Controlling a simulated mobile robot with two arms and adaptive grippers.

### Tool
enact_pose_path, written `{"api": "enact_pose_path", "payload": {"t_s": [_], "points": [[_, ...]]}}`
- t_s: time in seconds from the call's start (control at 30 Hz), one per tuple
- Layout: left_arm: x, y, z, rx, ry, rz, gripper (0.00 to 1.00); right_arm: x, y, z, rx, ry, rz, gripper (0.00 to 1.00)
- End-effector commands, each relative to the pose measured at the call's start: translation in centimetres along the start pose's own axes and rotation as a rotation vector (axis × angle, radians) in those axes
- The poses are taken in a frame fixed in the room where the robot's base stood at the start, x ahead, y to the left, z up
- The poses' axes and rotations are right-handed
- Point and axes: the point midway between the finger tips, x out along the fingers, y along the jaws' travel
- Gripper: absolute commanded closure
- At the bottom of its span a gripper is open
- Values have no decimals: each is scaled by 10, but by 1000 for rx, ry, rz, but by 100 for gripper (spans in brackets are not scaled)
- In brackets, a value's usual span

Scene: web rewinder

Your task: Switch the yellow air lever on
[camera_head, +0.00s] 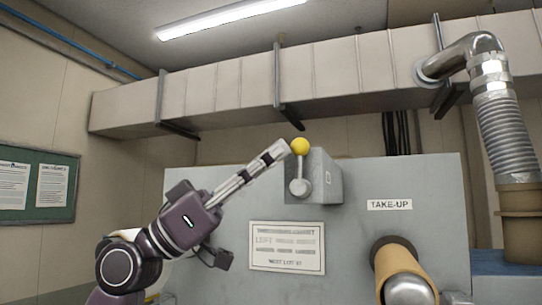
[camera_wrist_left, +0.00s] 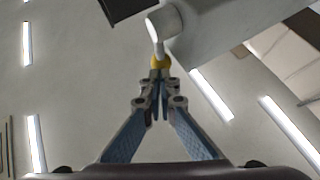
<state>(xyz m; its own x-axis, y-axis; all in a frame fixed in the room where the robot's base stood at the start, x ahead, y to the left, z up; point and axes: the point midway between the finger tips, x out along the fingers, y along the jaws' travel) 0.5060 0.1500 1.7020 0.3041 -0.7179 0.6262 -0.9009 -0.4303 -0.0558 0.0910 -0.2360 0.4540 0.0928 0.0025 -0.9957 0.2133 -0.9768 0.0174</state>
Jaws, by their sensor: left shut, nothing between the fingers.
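The air lever has a yellow ball knob (camera_head: 300,146) on a short metal stem with a round hub (camera_head: 300,187). It is mounted on a grey box (camera_head: 328,177) at the top of the machine panel, and the knob points up. My left gripper (camera_head: 283,150) is shut and empty, its fingertips right at the left side of the knob. In the left wrist view the closed fingertips (camera_wrist_left: 160,76) overlap the yellow knob (camera_wrist_left: 160,61), with the lever's pale hub (camera_wrist_left: 163,24) beyond. I cannot tell for certain whether they touch. My right gripper is not in view.
The grey panel (camera_head: 220,240) carries a printed notice (camera_head: 287,247) and a TAKE-UP label (camera_head: 390,205). A brown roll (camera_head: 394,254) sticks out at the lower right. A duct (camera_head: 240,85) runs above. The air left of the lever box is clear apart from my arm.

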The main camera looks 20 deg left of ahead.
Motion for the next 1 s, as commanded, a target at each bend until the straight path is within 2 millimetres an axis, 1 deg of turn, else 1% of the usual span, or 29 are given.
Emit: {"api": "enact_pose_path", "payload": {"t_s": [0.53,0.73,0.8,1.0], "points": [[6,2,-2,34,-86,33,100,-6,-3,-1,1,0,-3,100],[12,4,-3,60,-157,60,100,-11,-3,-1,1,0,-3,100],[14,5,-2,75,-194,74,100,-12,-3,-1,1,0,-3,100],[20,9,3,71,-193,75,100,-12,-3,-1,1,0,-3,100]]}}
